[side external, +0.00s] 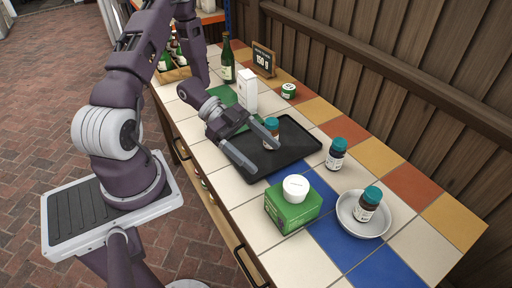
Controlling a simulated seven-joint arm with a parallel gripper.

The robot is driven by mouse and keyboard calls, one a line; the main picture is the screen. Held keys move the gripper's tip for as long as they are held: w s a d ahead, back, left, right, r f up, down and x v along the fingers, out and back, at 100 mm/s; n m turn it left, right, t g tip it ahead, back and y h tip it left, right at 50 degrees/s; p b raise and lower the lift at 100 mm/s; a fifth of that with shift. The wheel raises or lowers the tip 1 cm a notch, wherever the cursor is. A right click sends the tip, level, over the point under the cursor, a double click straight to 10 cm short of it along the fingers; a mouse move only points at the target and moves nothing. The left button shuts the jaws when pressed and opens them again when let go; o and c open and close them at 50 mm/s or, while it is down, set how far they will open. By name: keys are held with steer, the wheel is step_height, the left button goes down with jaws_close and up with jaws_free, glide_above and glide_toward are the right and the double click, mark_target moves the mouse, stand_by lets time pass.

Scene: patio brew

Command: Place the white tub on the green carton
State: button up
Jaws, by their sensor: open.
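The white tub (295,185) sits upright on top of the green carton (292,212), near the front of the tiled table. My gripper (261,147) is open over the black tray (297,142), up and to the left of the tub and apart from it. Nothing shows held between its fingers. A small brown bottle with a teal cap (272,123) stands on the tray beside the farther finger, partly hidden by it. I cannot tell whether they touch.
A second teal-capped bottle (336,154) stands right of the tray, and a third (368,203) is in a white bowl (345,222). A white box (247,90), green-and-white tub (288,90), price sign (263,60) and green bottle (228,62) stand farther back. A wooden wall borders the right.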

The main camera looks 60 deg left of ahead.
steer(key=w+a+r+n+t+y, duration=0.2)
steer(key=w+a+r+y, duration=0.3)
steer(key=w+a+y, duration=0.3)
step_height(320, 180, up, 10)
steer(key=a+r+n+t+y, duration=0.1)
steer(key=n+y, duration=0.3)
steer(key=y, duration=0.3)
steer(key=s+d+r+n+g+h, duration=0.1)
steer(key=s+d+r+n, duration=0.1)
steer(key=s+d, duration=0.2)
steer(key=s+d+r+n, duration=0.2)
steer(key=s+d+n, duration=0.1)
steer(key=s, duration=0.7)
steer(key=s+d+r+n+g+h, duration=0.1)
steer(key=s+d+r+n, duration=0.1)
steer(key=s+d, duration=0.3)
steer(key=s, duration=0.2)
steer(key=shift+s+d+g+h, duration=0.2)
steer(key=shift+s+g+h, duration=0.1)
steer(key=shift+s, duration=0.05)
steer(key=shift+r, duration=0.1)
